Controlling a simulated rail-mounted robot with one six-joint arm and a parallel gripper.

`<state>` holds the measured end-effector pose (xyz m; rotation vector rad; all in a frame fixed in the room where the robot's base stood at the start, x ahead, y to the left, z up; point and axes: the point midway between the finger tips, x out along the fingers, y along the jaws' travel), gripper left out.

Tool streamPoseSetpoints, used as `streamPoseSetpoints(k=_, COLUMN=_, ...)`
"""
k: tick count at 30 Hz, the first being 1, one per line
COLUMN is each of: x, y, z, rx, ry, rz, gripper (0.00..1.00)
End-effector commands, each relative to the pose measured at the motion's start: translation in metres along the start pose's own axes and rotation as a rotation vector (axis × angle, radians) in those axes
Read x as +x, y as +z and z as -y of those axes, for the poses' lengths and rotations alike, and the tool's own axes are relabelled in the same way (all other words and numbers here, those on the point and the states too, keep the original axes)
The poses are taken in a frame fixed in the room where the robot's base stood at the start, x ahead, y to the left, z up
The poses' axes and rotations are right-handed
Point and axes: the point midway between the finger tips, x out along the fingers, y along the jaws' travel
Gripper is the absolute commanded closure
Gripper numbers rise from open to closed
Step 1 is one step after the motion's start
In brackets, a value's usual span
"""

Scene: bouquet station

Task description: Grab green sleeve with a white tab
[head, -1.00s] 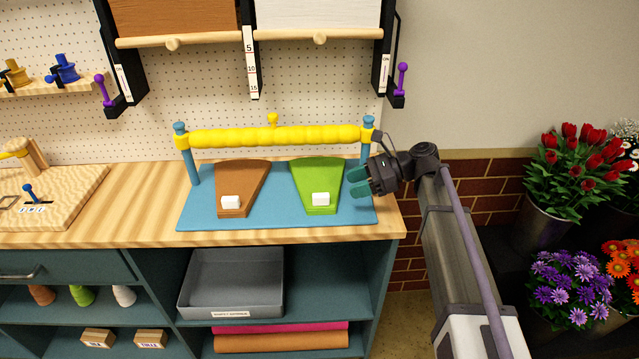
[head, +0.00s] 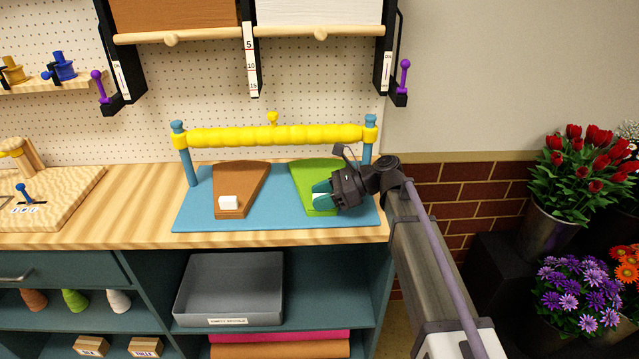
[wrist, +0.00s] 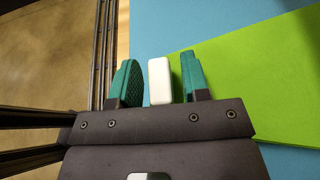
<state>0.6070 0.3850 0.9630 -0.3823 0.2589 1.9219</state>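The green sleeve (head: 309,174) lies flat on the blue mat (head: 270,213), beside a brown sleeve (head: 238,183) that also has a white tab (head: 229,202). My gripper (head: 322,193) is over the front part of the green sleeve and hides its white tab in the head view. In the wrist view the white tab (wrist: 160,81) stands between the two teal fingers of my gripper (wrist: 160,82). The green sleeve (wrist: 262,85) extends to the right there.
A yellow roller bar (head: 275,136) on blue posts spans above the back of the mat. The wooden counter (head: 130,205) is clear left of the mat. A grey tray (head: 230,285) sits on the shelf below. Flower buckets stand at the right.

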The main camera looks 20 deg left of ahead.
Motion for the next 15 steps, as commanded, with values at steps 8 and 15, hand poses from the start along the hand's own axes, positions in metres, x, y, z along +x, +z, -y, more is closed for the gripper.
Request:
streamPoseSetpoints(k=8, x=-0.0002, y=-0.0001, z=0.0, rx=0.0, ry=0.0, rz=0.0, gripper=0.84)
streamPoseSetpoints(k=15, x=-0.0002, y=-0.0001, z=0.0, rx=0.0, ry=0.0, rz=0.0, gripper=1.0)
